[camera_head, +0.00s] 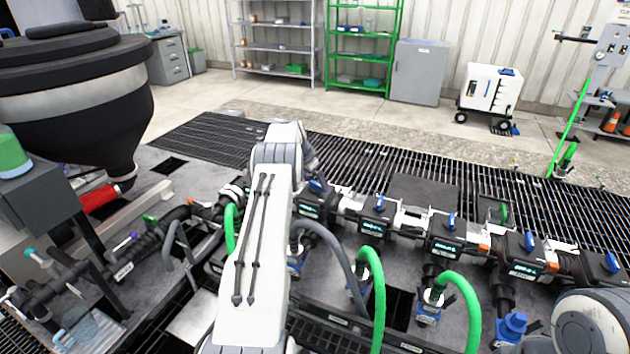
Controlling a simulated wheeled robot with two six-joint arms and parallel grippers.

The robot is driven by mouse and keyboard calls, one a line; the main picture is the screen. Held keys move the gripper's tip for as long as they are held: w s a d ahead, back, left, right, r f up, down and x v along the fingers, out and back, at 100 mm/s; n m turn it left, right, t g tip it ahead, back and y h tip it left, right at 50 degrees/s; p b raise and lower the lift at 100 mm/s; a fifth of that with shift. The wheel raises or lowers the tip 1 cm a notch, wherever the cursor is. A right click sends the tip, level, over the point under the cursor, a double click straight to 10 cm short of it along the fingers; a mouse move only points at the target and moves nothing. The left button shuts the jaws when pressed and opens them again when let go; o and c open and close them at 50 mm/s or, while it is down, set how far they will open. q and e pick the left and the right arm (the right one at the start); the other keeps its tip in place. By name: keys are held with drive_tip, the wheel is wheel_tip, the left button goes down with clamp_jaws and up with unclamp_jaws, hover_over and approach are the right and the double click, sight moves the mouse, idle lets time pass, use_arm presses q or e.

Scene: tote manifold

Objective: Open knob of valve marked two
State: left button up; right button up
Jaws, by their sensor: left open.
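A row of black valve units with blue knobs runs along the manifold across the middle right. The blue knobs stand on the first unit (317,186), the second (379,203), the third (452,221), the fourth (529,241) and one at the right edge (612,262). Their number markings are too small to read, so I cannot tell which is valve two. My left arm reaches up the middle and bends down beyond its elbow. My left gripper (313,170) is open, close to the leftmost blue knob; its fingers are mostly hidden. My right gripper is out of view.
Green hoses (374,290) and a grey hose (335,250) arch in front of the valves. A large black hopper (75,110) stands at the left, above piping. Dark floor grating (210,138) lies behind the manifold. Shelves and a white cart (490,88) are far back.

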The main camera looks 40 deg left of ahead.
use_arm(q)
drive_tip(key=shift+c, duration=0.3)
drive_tip(key=c, duration=1.3)
drive_tip(key=shift+o, duration=0.2)
drive_tip(key=shift+d+f+n+y+b, duration=0.15)
drive_tip(key=shift+n+y+b, duration=0.15)
drive_tip(key=shift+n+b, duration=0.4)
drive_tip(key=n+y, duration=0.1)
drive_tip(key=n, duration=0.2)
drive_tip(key=o, duration=1.3)
drive_tip(key=b+v, duration=0.2)
drive_tip(key=v, duration=0.8)
drive_tip(key=shift+s+r, duration=0.1)
drive_tip(key=shift+r, duration=0.2)
